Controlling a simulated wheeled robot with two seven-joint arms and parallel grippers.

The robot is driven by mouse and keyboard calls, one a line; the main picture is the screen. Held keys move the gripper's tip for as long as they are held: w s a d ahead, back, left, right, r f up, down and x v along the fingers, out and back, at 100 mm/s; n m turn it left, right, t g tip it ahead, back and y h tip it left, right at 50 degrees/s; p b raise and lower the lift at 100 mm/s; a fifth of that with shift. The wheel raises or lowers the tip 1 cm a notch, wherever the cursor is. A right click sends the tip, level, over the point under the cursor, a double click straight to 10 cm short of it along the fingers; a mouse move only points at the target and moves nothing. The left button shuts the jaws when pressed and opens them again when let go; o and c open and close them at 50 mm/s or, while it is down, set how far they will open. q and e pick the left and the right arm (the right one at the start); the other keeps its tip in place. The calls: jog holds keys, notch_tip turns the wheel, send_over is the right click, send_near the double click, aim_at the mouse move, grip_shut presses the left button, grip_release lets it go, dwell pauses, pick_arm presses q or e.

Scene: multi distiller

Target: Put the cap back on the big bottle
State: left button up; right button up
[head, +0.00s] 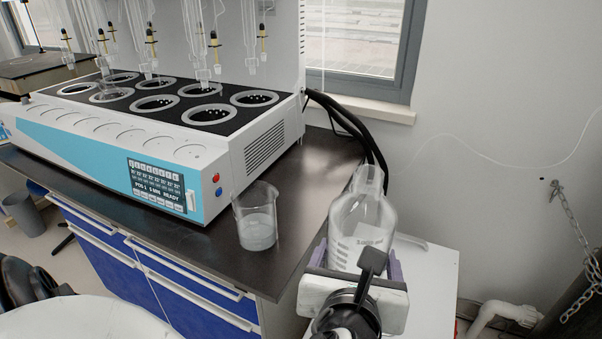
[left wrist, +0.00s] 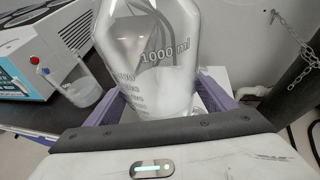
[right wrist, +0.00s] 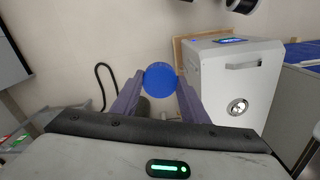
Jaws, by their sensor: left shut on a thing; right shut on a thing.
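The big bottle (head: 362,222) is clear, marked 1000 ml, and stands roughly upright with no cap on its neck. My left gripper (head: 357,262) is shut around its body; the bottle also fills the middle of the left wrist view (left wrist: 160,62). Whether its base rests on the white surface below is hidden. The blue round cap (right wrist: 160,79) is between the fingertips of my right gripper (right wrist: 160,84), which is shut on it. The right gripper and cap are not in the head view, so their distance from the bottle cannot be told.
A beaker with pale contents (head: 257,217) stands near the right edge of the dark bench (head: 205,240). The multi distiller (head: 262,140) is at the back left. A white table (head: 440,285) lies beneath the bottle. A white box-shaped device (right wrist: 228,85) stands right in the right wrist view.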

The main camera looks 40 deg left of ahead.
jog(key=shift+f+b, duration=0.55)
jog(key=shift+f, duration=0.1)
pick_arm(q)
jog(key=w+a+r+n+g+y+b, duration=0.1)
jog(key=w+a+r+n+y, duration=0.1)
jog(key=w+a, duration=1.4)
pick_arm(e)
jog(key=shift+f, duration=0.6)
pick_arm(q)
jog(key=w+a+r+n+g+y+b, duration=0.1)
jog(key=w+a, duration=0.3)
jog(key=a, duration=0.6)
jog(key=w+a+r+n+g+y+b, duration=0.1)
jog(key=w+a, duration=0.4)
jog(key=a, duration=0.5)
jog(key=shift+w+r+b, duration=0.15)
jog(key=shift+r+b, duration=0.15)
jog(key=shift+r, duration=0.4)
pick_arm(e)
notch_tip(320, 180, down, 2)
jog(key=shift+f, duration=0.2)
pick_arm(q)
jog(key=shift+f+b, duration=0.5)
jog(key=shift+f, duration=2)
pick_arm(e)
jog(key=shift+f, duration=0.5)
